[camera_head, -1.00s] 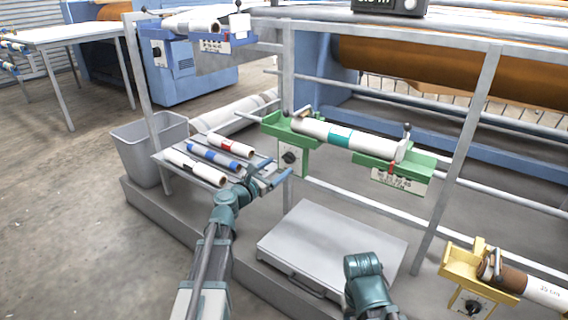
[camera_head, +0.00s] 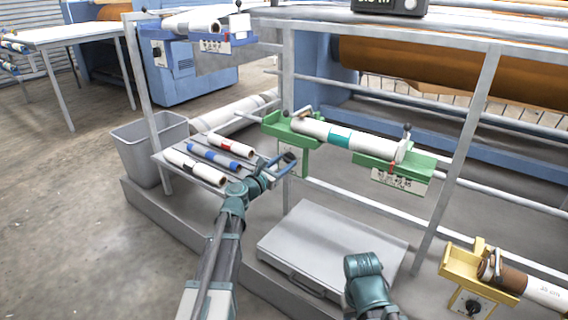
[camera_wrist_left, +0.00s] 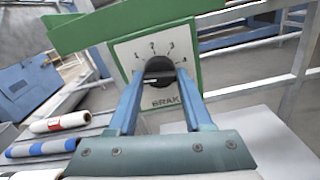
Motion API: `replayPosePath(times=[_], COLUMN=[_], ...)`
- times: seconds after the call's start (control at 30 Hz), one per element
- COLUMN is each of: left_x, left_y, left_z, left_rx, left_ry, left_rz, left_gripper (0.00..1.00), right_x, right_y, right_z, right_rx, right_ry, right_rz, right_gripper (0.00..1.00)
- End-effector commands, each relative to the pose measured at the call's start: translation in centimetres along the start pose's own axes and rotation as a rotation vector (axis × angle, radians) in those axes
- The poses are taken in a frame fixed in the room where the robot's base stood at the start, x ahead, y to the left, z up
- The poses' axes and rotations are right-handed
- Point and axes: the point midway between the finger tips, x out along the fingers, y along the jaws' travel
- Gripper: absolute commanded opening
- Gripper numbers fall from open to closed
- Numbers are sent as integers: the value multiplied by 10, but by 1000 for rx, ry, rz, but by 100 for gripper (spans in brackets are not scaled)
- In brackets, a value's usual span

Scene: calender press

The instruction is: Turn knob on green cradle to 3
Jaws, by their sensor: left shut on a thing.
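The green cradle (camera_head: 292,127) holds one end of a white roll with a teal band (camera_head: 340,136). Its white dial plate (camera_wrist_left: 154,52) bears the numbers 1 to 4 and the letters BRAK. The black knob (camera_wrist_left: 159,70) sits in the middle of the plate. My left gripper (camera_head: 289,158) is at the plate, with its blue fingers (camera_wrist_left: 158,80) on both sides of the knob, shut on it. I cannot make out which number the knob points to. In the head view my gripper hides the knob. Only a link of my right arm shows; its gripper does not.
A rack with several rolls (camera_head: 172,158) stands left of my left gripper, beside a grey bin (camera_head: 150,140). A flat grey case (camera_head: 335,243) lies on the platform below. A yellow cradle (camera_head: 456,266) with its own knob is at the right. Grey rails run behind.

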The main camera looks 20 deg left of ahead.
Motion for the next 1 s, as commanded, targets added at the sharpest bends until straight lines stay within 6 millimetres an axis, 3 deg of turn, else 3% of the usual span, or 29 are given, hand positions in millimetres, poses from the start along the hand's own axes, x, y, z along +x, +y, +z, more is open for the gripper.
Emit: replayPosePath(times=[0.03,0.13,0.17,0.57,1.0], left_x=[0,0,0,0,0], left_y=[0,0,0,0,1], left_z=[0,0,0,0,0], left_rx=[0,0,0,97,487], left_ry=[0,0,0,0,1], left_rz=[0,0,0,-1,-1], left_gripper=[19,1,0,0,0], right_x=[0,0,0,0,0], right_y=[0,0,0,0,0], right_z=[0,0,0,0,0], right_rx=[0,0,0,0,0], right_ry=[0,0,0,0,0], right_rz=[0,0,0,0,0], right_gripper=[50,50,50,50,50])
